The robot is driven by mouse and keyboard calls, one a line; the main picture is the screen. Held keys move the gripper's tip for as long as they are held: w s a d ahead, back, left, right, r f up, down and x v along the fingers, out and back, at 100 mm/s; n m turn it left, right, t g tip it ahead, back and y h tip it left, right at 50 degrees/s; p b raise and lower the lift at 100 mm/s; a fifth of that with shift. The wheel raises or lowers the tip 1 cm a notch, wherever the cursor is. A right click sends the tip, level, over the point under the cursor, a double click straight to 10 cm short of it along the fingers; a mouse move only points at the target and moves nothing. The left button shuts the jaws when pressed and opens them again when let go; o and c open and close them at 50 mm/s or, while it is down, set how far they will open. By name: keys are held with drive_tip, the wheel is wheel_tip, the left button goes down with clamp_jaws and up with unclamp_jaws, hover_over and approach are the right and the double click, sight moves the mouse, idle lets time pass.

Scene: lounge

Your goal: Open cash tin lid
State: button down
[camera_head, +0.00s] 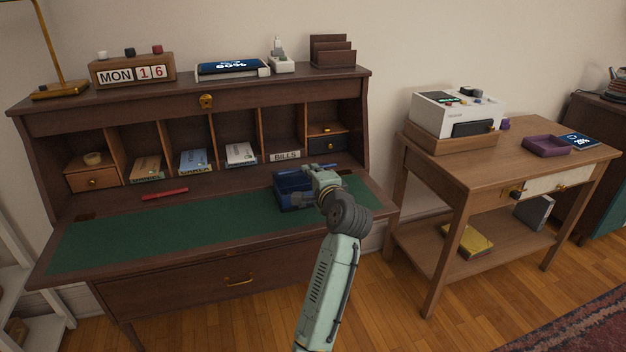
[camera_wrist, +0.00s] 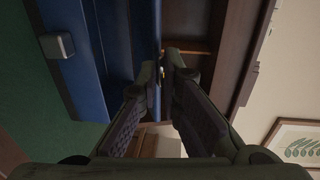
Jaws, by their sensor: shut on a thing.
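The dark blue cash tin (camera_head: 292,196) stands on the right part of the desk's green writing surface. In the wrist view its blue front (camera_wrist: 72,75) carries a small grey latch (camera_wrist: 57,45). A blue panel (camera_wrist: 145,30), apparently its lid, runs along the right side of the tin. My gripper (camera_head: 314,176) reaches over the tin's right side. In the wrist view my gripper (camera_wrist: 162,66) has its fingertips closed in at the panel's edge, shut on it. My arm hides part of the tin, and I cannot tell how far the lid is raised.
Behind the tin are the desk's cubbyholes, with a BILLS label (camera_head: 285,156) and a small dark drawer (camera_head: 327,145). A wooden side table (camera_head: 480,165) stands to the right.

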drive_tip(key=w+r+p, duration=0.1)
drive_tip(key=r, duration=0.1)
drive_tip(key=w+a+r+p, duration=0.1)
drive_tip(key=w+r+p, duration=0.1)
drive_tip(key=r, duration=0.1)
drive_tip(key=shift+w+a+r+p, duration=0.15)
drive_tip(key=shift+w+r+p, duration=0.2)
drive_tip(key=shift+p, duration=0.05)
drive_tip(key=c, duration=2.4)
unclamp_jaws()
drive_tip(key=shift+f, duration=0.25)
drive_tip(key=c, duration=1.8)
unclamp_jaws()
drive_tip(key=shift+f, duration=0.15)
drive_tip(key=shift+s+d+r+p, duration=0.15)
drive_tip(key=shift+s+r+p, duration=0.25)
drive_tip(key=shift+r, duration=0.2)
drive_tip(key=shift+s+d+r+p, duration=0.1)
drive_tip(key=shift+s+r+p, duration=0.15)
drive_tip(key=shift+r+p, duration=0.25)
drive_tip(key=s+d+r, duration=0.1)
drive_tip(key=s+r, duration=0.4)
drive_tip(key=r, duration=0.3)
drive_tip(key=shift+s+d, duration=0.15)
drive_tip(key=shift+d, duration=0.25)
drive_tip(key=shift+s, duration=0.1)
